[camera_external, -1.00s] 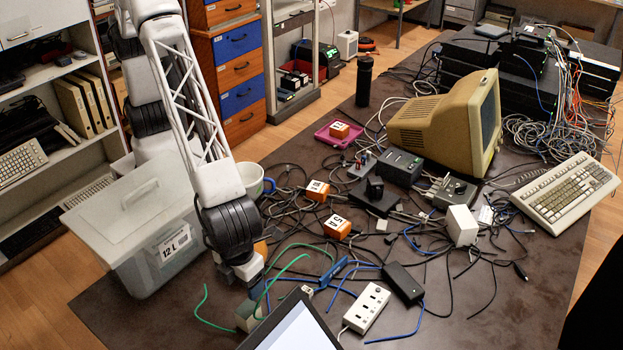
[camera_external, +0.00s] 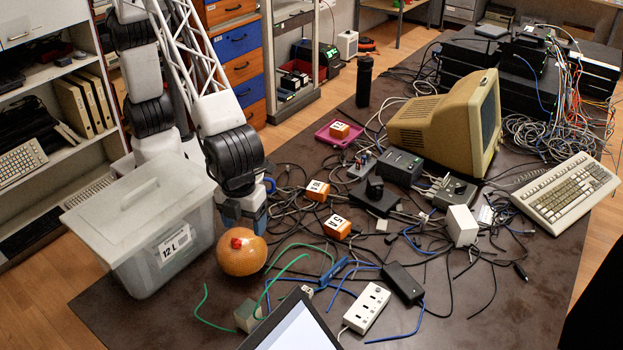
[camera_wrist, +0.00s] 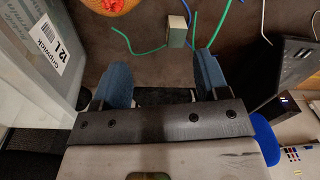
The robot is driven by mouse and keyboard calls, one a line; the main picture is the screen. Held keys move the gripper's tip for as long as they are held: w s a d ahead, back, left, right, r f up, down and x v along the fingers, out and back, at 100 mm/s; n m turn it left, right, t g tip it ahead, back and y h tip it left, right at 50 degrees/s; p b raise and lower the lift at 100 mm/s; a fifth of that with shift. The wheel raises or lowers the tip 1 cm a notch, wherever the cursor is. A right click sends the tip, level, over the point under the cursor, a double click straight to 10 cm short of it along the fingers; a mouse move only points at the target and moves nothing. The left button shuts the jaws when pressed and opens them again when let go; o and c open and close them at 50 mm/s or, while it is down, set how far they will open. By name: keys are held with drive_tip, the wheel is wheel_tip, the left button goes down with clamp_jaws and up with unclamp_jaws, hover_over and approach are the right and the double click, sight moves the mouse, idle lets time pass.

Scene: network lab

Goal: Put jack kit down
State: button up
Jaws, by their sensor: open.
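A small pale grey-green box with green cables beside it (camera_external: 248,316), which looks like the jack kit, stands on the dark table next to the laptop. It also shows in the wrist view (camera_wrist: 177,31), beyond my fingertips. My gripper (camera_external: 246,222) is above the table, behind the orange ball-like object and apart from the box. In the wrist view its two blue fingers (camera_wrist: 163,72) are spread wide with nothing between them.
The orange round object with a red top (camera_external: 241,254) sits between my gripper and the box. A lidded bin labelled 12 L (camera_external: 150,215) stands at left. The laptop screen (camera_external: 295,332) is at the front. Cables and a white power strip (camera_external: 366,308) lie to the right.

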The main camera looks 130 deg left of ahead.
drive_tip(key=s+a+r+n+t, duration=0.1)
drive_tip(key=s+a+r+n, duration=0.3)
drive_tip(key=s+a+r, duration=0.5)
drive_tip(key=s+a+r+n, duration=0.35)
drive_tip(key=s+a, duration=0.35)
drive_tip(key=s, duration=0.3)
drive_tip(key=s+a+n, duration=0.3)
drive_tip(key=s+a, duration=0.1)
drive_tip(key=s, duration=0.7)
drive_tip(key=s+a+r+n+t, duration=0.1)
drive_tip(key=s+a+n, duration=0.3)
drive_tip(key=s, duration=0.8)
drive_tip(key=shift+a, duration=0.35)
drive_tip(key=shift+s, duration=0.1)
